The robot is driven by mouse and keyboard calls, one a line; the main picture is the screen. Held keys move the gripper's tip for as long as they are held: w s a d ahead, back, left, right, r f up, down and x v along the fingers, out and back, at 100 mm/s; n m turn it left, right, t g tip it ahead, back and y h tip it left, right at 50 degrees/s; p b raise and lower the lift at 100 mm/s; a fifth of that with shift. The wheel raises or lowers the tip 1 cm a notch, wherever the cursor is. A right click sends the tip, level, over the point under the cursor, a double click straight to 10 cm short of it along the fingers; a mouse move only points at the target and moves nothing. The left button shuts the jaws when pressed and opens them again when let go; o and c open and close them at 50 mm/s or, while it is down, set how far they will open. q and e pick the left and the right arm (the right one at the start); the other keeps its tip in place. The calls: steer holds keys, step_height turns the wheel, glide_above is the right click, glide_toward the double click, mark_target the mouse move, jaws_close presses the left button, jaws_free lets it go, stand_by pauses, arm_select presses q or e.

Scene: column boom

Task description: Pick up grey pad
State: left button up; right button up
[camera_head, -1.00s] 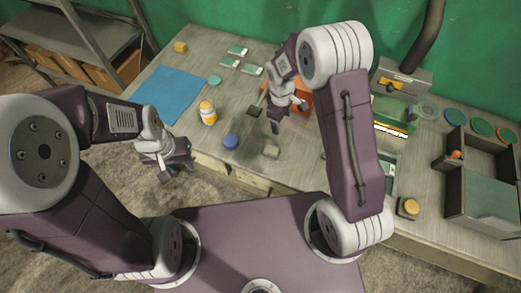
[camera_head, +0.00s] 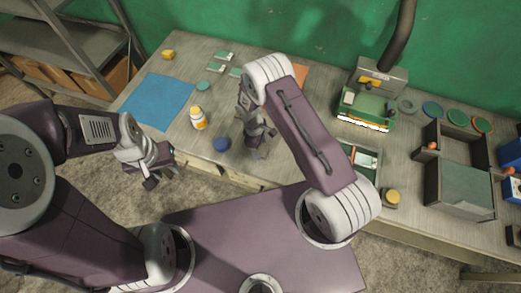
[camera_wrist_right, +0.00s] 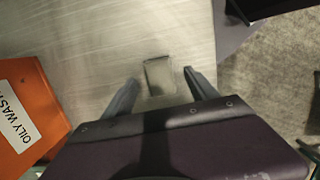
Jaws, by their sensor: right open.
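The grey pad (camera_wrist_right: 160,76) is a small block lying on the metal bench top in the right wrist view. My right gripper (camera_wrist_right: 162,84) is open, with one finger on either side of the pad and a gap to each. The pad is not held. In the head view my right gripper (camera_head: 257,146) points down over the bench's front part and largely hides the pad. My left gripper (camera_head: 160,178) hangs in front of the bench edge, away from the pad, with its jaw opening unclear.
A blue round lid (camera_head: 221,144) and a yellow-white bottle (camera_head: 198,118) stand left of my right gripper. An orange bin marked "OILY WAS…" (camera_wrist_right: 28,112) is close by in the wrist view. A blue mat (camera_head: 155,101) lies left; grey trays (camera_head: 462,190) stand right.

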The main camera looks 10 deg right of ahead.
step_height(320, 180, down, 2)
steer(key=shift+f, duration=0.15)
steer(key=shift+d+f, duration=0.15)
steer(key=shift+f, duration=0.05)
arm_select(q)
steer(key=shift+r, duration=0.5)
arm_select(e)
steer(key=c, duration=1.5)
steer(key=shift+o, duration=0.2)
